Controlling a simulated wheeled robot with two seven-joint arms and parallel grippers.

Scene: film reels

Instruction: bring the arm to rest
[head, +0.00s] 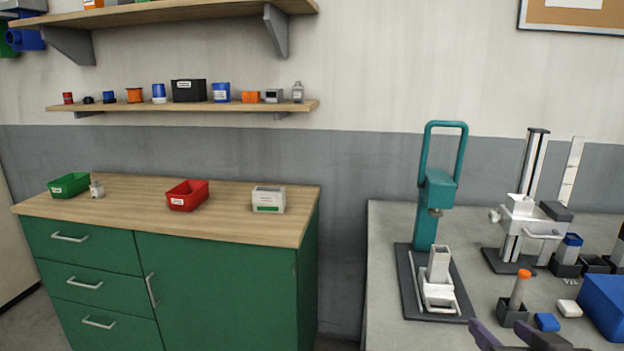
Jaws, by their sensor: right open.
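My right gripper (517,340) shows only in part at the bottom edge of the head view, to the right of the middle. Its two dark fingers are apart, with nothing seen between them. It is near the front of the grey table, in front of the small holder with the orange-topped tube. The rest of my right arm is out of the picture. My left gripper is not in view.
A teal press (436,190) stands on the grey table (390,225). Right of it are a white stand (518,222), an orange-topped tube (520,288), a blue lid (547,322) and a blue box (606,304). Left is a green cabinet (215,285) with bins on top.

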